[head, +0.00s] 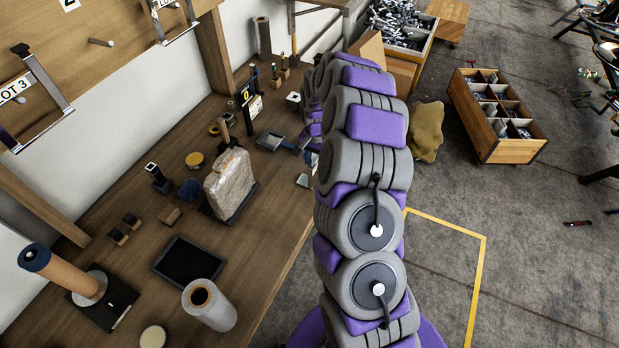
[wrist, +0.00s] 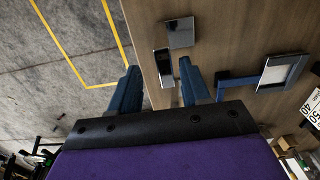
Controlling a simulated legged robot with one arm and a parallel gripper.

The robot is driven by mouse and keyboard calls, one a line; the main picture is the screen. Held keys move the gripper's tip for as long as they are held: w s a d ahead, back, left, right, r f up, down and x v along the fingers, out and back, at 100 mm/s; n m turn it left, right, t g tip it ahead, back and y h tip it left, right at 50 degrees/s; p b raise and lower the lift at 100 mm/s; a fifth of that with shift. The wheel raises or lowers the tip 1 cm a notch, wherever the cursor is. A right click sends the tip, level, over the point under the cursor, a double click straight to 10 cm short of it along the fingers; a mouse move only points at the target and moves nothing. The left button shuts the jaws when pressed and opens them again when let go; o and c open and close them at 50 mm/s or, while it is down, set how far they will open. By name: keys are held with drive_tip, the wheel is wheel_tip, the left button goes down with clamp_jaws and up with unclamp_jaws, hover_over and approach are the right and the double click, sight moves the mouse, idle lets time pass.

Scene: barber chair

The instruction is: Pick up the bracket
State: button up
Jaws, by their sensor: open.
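The bracket appears to be the small metal piece with two flat faces near the table edge. In the wrist view its grey upper plate (wrist: 179,33) lies just beyond my fingertips, with a narrower shiny part below it at the edge. In the head view a small metal piece (head: 303,180) shows at the table's right edge, partly hidden by my arm. My gripper (wrist: 160,80) is open, its two blue fingers apart, with the bracket's narrower part ahead of the gap. Contact cannot be told. My arm hides the gripper in the head view.
A dustpan-like tray with a blue handle (head: 270,141) lies on the wooden table close by. A wrapped block (head: 229,185) stands on the table, with a dark tablet (head: 188,261) and a white roll (head: 209,304) nearer. Floor with yellow lines (head: 478,280) is open beyond the edge.

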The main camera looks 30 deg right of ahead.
sight(314, 169)
drive_tip(key=f, duration=0.2)
drive_tip(key=f+b, duration=0.1)
drive_tip(key=f, duration=0.1)
drive_tip(key=shift+a, duration=0.3)
drive_tip(key=shift+w+a+f, duration=0.1)
drive_tip(key=shift+a+f, duration=0.2)
drive_tip(key=shift+a, duration=0.15)
drive_tip(key=shift+d, duration=0.4)
drive_tip(key=c, duration=0.6)
drive_tip(key=shift+a, duration=0.1)
clamp_jaws()
drive_tip(key=shift+a, duration=0.1)
